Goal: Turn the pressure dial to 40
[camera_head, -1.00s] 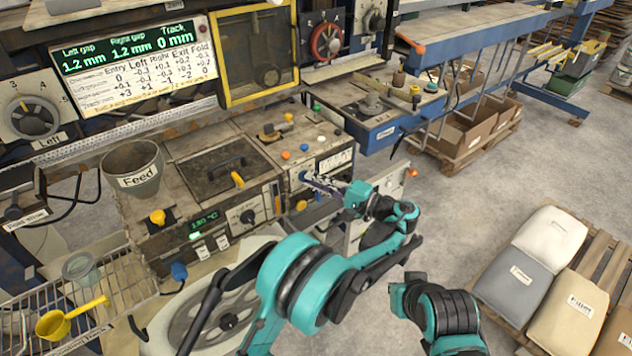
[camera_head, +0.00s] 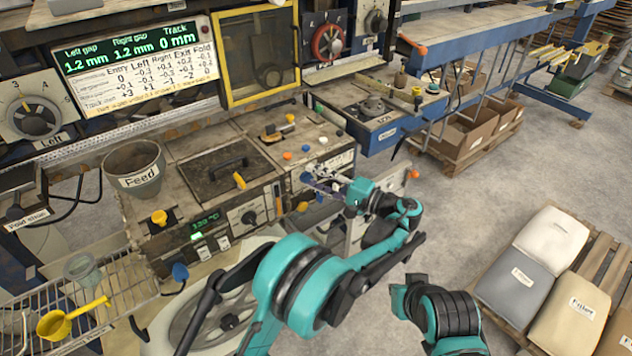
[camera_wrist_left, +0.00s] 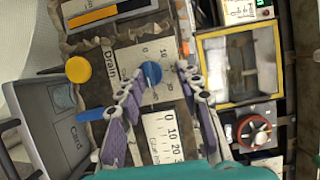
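My left gripper (camera_head: 318,181) is at the front panel of the bench, right of the dark dial. In the left wrist view its two purple-padded fingers (camera_wrist_left: 162,70) are spread, with a round blue knob (camera_wrist_left: 151,73) between the tips. The left fingertip is close to the knob; a gap shows to the right finger. I cannot tell if it touches. The knob sits on a white plate (camera_wrist_left: 130,56) with marks including 0 and 10; its label is partly hidden, and I cannot read the setting. A second scale (camera_wrist_left: 162,130) reads 0, 10, 20, 30. My right gripper is out of view.
A dark dial (camera_head: 249,216) and a green temperature display (camera_head: 205,222) are on the same bench front. A yellow knob (camera_wrist_left: 78,69) and a grey Card bin (camera_wrist_left: 62,125) are left in the wrist view. A red handwheel (camera_head: 327,42) is behind. Floor at right is clear before sacks (camera_head: 552,238).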

